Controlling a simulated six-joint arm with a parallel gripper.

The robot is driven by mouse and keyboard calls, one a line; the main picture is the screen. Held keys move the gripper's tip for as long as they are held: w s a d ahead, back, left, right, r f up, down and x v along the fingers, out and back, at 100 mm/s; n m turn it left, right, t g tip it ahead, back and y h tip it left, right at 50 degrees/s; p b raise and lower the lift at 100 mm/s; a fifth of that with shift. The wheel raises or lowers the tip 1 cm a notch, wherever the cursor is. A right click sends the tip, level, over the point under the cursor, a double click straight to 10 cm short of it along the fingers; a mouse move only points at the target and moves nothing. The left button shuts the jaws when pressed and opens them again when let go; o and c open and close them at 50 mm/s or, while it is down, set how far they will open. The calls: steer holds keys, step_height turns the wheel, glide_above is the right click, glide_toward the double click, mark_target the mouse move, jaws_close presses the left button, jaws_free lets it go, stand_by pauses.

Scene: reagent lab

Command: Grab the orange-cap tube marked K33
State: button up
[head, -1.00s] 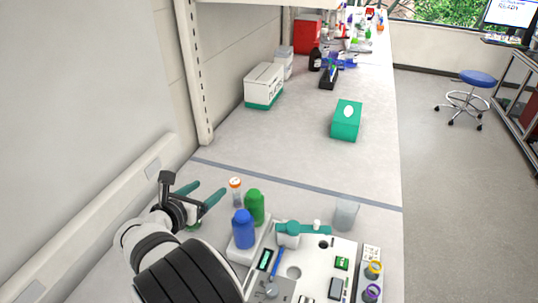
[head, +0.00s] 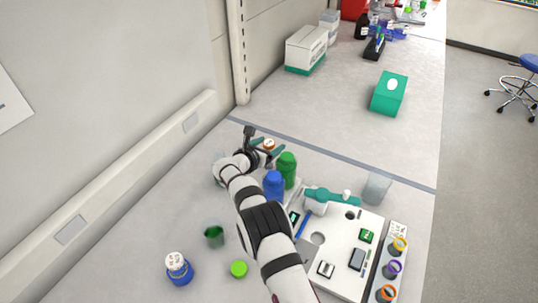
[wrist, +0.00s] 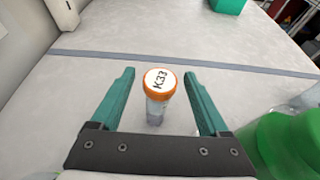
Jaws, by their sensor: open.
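The orange-cap tube (wrist: 160,83) stands upright on the bench in the wrist view, its white cap top marked K33. Its clear body shows below the cap. In the head view the same tube (head: 268,144) shows beside the green bottle, partly hidden by my gripper. My gripper (wrist: 158,72) is open, with one teal finger on each side of the tube and a gap on both sides. In the head view my gripper (head: 268,148) is at the tube.
A green bottle (head: 287,170) and a blue bottle (head: 273,186) stand close to the right of my gripper. Bench behind the tube is clear.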

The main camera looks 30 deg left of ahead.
jaws_close()
stand_by(0.3)
